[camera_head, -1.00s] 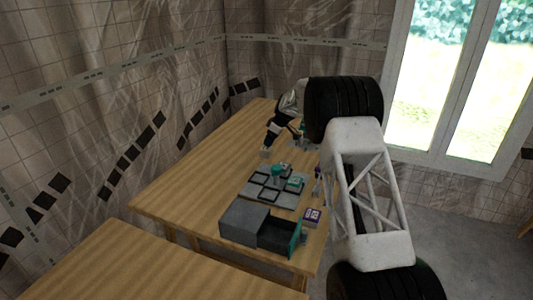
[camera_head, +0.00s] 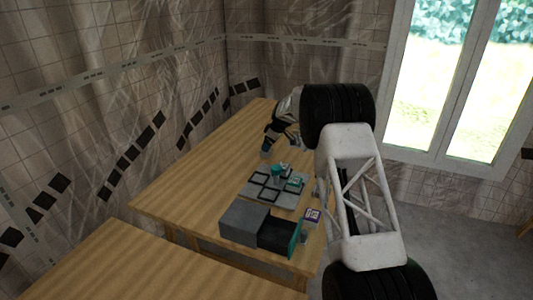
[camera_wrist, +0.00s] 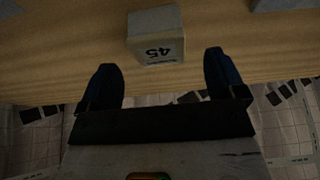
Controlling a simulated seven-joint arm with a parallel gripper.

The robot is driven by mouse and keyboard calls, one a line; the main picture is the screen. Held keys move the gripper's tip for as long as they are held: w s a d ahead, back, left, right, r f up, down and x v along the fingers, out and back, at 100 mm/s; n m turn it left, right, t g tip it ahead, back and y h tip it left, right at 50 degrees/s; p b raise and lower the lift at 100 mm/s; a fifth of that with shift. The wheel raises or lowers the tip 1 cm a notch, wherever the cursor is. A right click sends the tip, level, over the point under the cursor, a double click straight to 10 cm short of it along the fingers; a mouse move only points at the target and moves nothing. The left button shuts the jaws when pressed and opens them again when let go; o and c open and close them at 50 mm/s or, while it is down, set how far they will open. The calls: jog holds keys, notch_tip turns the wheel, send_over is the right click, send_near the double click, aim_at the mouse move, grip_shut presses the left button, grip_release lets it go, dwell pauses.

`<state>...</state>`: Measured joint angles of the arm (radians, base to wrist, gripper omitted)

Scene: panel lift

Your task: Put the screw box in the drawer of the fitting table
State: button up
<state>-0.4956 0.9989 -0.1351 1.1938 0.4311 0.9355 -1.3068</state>
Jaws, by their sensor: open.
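My gripper (camera_wrist: 160,62) is open, with its two dark fingers apart. A pale box marked "45" (camera_wrist: 156,35) lies just beyond and between the fingertips in the wrist view; no contact with them shows. I cannot tell from its label whether it is the screw box. A grey drawer unit (camera_head: 241,221) stands at the table's near end. Its drawer (camera_head: 276,233) is pulled out to the right, with a dark inside and teal front.
A small purple and white box (camera_head: 312,215) is beside the open drawer. A grey panel with dark square frames (camera_head: 264,187) lies behind the drawer unit, with teal parts (camera_head: 279,170) on it. Bare tabletop lies to the left. Another wooden table (camera_head: 150,262) is in front.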

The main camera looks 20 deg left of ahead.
jog(key=shift+x, duration=2.15)
jog(key=shift+w, duration=0.1)
jog(key=c, duration=1.2)
jog(key=shift+r, duration=0.1)
jog(key=shift+c, duration=0.2)
jog(key=shift+r, duration=0.1)
jog(key=shift+r, duration=4.9)
